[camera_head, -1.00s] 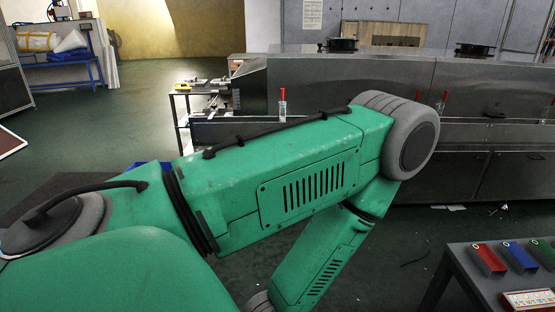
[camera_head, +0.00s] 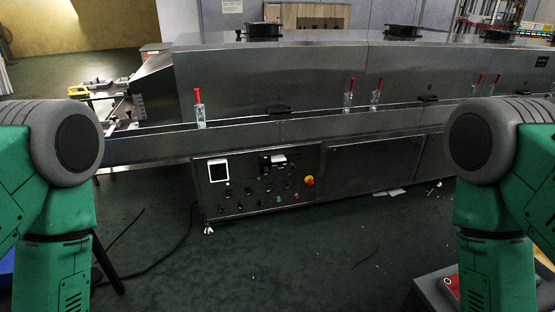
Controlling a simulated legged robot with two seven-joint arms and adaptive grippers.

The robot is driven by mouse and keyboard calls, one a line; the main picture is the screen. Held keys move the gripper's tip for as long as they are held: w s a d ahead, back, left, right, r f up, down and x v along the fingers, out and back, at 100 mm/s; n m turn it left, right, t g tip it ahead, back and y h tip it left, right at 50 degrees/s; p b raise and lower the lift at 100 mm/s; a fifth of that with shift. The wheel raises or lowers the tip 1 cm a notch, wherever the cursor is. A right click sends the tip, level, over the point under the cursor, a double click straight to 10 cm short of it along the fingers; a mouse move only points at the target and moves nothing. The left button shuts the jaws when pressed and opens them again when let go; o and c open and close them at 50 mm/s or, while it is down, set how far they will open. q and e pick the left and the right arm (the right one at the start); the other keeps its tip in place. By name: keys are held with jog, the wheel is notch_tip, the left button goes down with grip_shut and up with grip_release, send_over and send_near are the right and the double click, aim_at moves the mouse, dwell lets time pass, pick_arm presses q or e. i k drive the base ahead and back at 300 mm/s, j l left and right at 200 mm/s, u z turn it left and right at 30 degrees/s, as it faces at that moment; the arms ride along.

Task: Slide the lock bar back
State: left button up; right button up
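The tunnel dryer (camera_head: 270,80) is a long steel machine across the middle of the view. Several red-handled clamps stand along its front ledge: one at the left (camera_head: 199,108), a pair near the middle (camera_head: 348,95) and (camera_head: 375,94), and more at the right (camera_head: 476,84). I cannot tell which part is the lock bar. My green arms stand at the left and right edges with their grey joints raised. Both grippers are out of the picture, and neither arm touches the dryer.
A control panel (camera_head: 255,184) with a red-and-yellow stop button (camera_head: 309,181) is on the dryer's lower front. A cable (camera_head: 180,240) lies on the floor at left. A grey table (camera_head: 432,290) stands at lower right, partly behind my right arm.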

aim_at(279, 164)
jog(key=i, duration=0.45)
jog(key=i+j+u, duration=0.1)
jog(key=i+j, duration=0.15)
jog(key=i, duration=0.45)
jog(key=i+j+u, duration=0.15)
jog(key=i, duration=0.5)
jog(key=i+j+u, duration=0.1)
jog(key=i, duration=0.6)
jog(key=j, duration=0.1)
